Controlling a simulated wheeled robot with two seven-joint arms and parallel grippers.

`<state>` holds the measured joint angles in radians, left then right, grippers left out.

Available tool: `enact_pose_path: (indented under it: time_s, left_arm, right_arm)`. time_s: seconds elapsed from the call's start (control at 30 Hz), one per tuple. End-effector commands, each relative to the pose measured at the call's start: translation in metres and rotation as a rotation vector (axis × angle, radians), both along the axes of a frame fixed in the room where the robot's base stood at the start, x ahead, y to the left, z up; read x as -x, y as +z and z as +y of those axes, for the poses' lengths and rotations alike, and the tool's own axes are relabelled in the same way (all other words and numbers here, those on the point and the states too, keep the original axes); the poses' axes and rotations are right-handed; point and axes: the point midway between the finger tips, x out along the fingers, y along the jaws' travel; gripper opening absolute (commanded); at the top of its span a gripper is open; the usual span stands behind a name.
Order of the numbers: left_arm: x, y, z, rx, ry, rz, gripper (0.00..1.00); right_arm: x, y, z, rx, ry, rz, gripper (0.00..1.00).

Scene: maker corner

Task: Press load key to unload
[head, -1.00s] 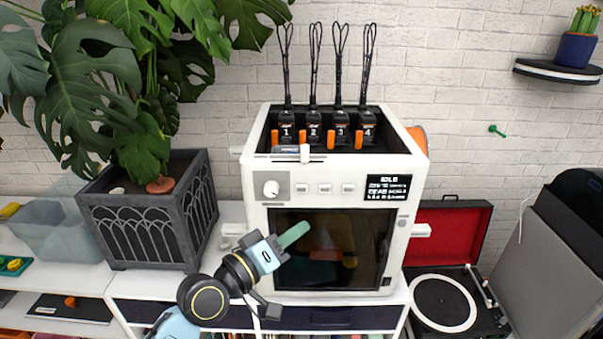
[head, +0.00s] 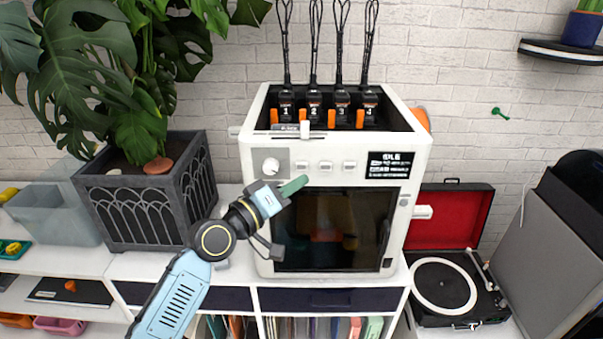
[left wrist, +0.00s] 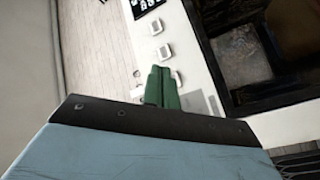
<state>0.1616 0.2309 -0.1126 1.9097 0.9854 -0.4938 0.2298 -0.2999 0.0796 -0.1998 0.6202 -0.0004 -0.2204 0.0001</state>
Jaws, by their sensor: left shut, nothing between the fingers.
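A white printer (head: 248,150) stands on the white cabinet. Its front panel has a round knob (head: 270,166) and a row of keys: a left key (head: 302,167), a middle key (head: 325,166) and a right key (head: 349,166). A dark display (head: 388,165) beside them seems to read "IDLE"; smaller lines are unclear. My left gripper (head: 293,186) is shut and empty, its green fingertips just below the left key. In the left wrist view the fingertips (left wrist: 160,72) partly overlap the key nearest the knob; contact cannot be told. My right gripper is not in view.
Several numbered black-and-orange units stand in the printer's open top. A planter (head: 140,205) with a large leafy plant is at left. A record player (head: 440,290) with a red-lined lid is at right. A small shelf (head: 560,50) is on the brick wall.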

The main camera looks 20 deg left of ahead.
Motion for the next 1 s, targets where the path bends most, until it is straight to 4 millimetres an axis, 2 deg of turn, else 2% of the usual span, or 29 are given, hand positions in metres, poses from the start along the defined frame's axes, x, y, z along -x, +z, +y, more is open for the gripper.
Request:
enact_pose_path:
  time_s: [0.1,0.3,1.0]
  left_arm:
    - [-0.012,-0.001,0.003,-0.001,-0.001,-0.002,0.00]
    - [-0.021,0.000,0.006,-0.002,-0.001,0.000,0.00]
    - [-0.022,0.000,0.006,-0.001,-0.001,0.000,0.00]
  right_arm:
    - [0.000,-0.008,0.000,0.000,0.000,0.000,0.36]
    - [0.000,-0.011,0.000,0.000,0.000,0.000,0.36]
    - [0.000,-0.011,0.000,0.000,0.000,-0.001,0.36]
